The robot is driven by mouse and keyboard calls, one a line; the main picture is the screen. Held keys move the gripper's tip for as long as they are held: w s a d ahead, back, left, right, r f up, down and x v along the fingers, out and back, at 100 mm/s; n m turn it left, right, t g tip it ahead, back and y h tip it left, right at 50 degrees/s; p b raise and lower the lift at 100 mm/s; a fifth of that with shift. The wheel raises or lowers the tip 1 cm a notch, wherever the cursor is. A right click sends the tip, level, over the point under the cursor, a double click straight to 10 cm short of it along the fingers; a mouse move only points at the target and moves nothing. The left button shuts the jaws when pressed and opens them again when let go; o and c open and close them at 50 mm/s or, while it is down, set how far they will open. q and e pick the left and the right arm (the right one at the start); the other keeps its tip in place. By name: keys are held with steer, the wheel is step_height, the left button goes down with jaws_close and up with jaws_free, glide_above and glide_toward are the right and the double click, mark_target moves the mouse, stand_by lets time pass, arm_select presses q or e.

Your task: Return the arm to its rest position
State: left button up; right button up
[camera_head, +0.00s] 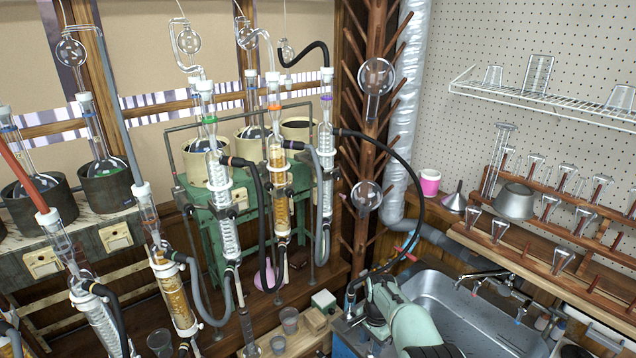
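My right arm comes in from the bottom as pale green and grey links in front of the sink. Its gripper (352,312) is at the lower middle, beside the lower end of a black hose (420,190). The fingers are small and partly hidden by the arm, so I cannot tell whether they touch the hose end or what gap they have. The hose arches from the upper part of the right condenser (326,150) down to the gripper area. My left gripper is not in view.
Glass condensers with hoses, including an amber one (277,180), stand at the left and middle. A metal sink (450,310) lies right of my arm. Small beakers (289,320) stand on the low bench to its left. A wooden glassware rack (560,255) is at the right.

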steer(key=s+d+f+n+y, duration=0.1)
steer(key=s+f+n, duration=0.1)
steer(key=s+f, duration=0.65)
steer(key=s+d+f+n+y, duration=0.1)
steer(key=s+d+f, duration=0.1)
steer(key=s+f, duration=0.65)
steer(key=s+a+f+n, duration=0.2)
steer(key=s, duration=0.6)
steer(key=s+a+f+n+y, duration=0.1)
steer(key=s+a+f, duration=0.1)
steer(key=s, duration=0.7)
steer(key=shift+a+f+n+y, duration=0.15)
steer(key=shift+a+n+y, duration=0.15)
steer(key=shift+a+n, duration=0.15)
steer(key=shift+a, duration=0.1)
